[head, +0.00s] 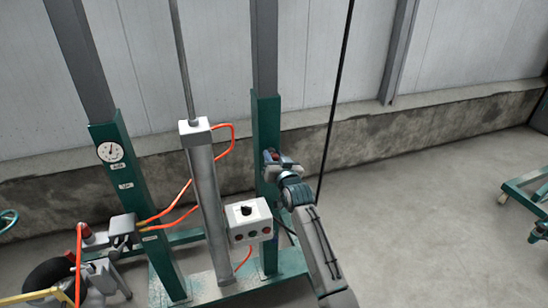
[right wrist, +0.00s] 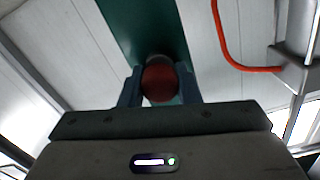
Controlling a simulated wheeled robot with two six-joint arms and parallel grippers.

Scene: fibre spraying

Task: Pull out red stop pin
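The red stop pin (right wrist: 160,82) sticks out of the right green post (head: 265,120). In the right wrist view its round red head lies between the two fingers of my right gripper (right wrist: 160,90), with no clear gap on either side. In the head view my right gripper (head: 276,163) is at the front of that post, and a little red of the pin (head: 271,154) shows between its fingers. The gripper looks shut on the pin head. I cannot make out my left gripper in the head view.
A white control box (head: 249,222) and a grey cylinder (head: 208,190) with orange hoses stand left of my right arm. A gauge (head: 110,152) is on the left post. A black cable (head: 335,105) hangs close to the right.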

